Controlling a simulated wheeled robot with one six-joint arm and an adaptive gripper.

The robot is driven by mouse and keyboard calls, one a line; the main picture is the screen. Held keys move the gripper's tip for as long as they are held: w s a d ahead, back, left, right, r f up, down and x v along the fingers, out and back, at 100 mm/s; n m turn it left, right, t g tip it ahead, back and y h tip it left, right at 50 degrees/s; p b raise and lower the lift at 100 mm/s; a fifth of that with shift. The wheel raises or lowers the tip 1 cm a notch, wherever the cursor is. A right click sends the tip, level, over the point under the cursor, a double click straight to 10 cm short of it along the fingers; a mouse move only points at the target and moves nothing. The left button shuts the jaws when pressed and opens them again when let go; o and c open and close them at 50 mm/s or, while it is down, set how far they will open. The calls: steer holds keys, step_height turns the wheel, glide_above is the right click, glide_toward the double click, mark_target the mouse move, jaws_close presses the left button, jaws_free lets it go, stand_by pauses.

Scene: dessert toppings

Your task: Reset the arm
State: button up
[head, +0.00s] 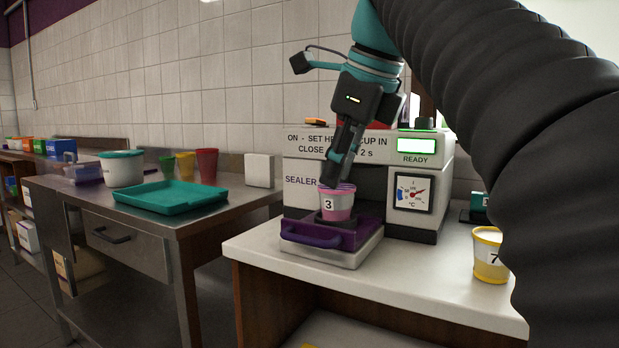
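My gripper (335,178) points down at the rim of a pink cup (337,208) marked 3, in front of the sealer. Its fingers overlap the top of the cup in the head view. I cannot tell whether they touch the cup or whether they are open or shut. The cup stands upright in the purple drawer (312,240) of the sealer (299,180), which is pulled out. My arm comes in from the upper right and hides part of the counter.
A yellow cup (490,256) marked 7 stands on the white counter (420,270) beside my arm. A steel table (228,205) on the left holds a teal tray (168,197), a white tub (122,171), several coloured cups and a white block (259,170). The sealer's display (417,146) is lit green above READY.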

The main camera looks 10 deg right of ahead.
steer(key=s+f+n, duration=0.4)
steer(key=f+n, duration=0.4)
steer(key=f, duration=0.4)
steer(key=s+d+f+n+h, duration=0.1)
steer(key=s+f+n, duration=0.3)
steer(key=f+n, duration=0.4)
steer(key=s+d+f+n+t+h, duration=0.1)
steer(key=s+f+n, duration=0.3)
steer(key=f+n, duration=0.5)
step_height(320, 180, down, 8)
steer(key=shift+s+d+f, duration=0.15)
steer(key=shift+s+d, duration=0.05)
steer(key=shift+s, duration=0.2)
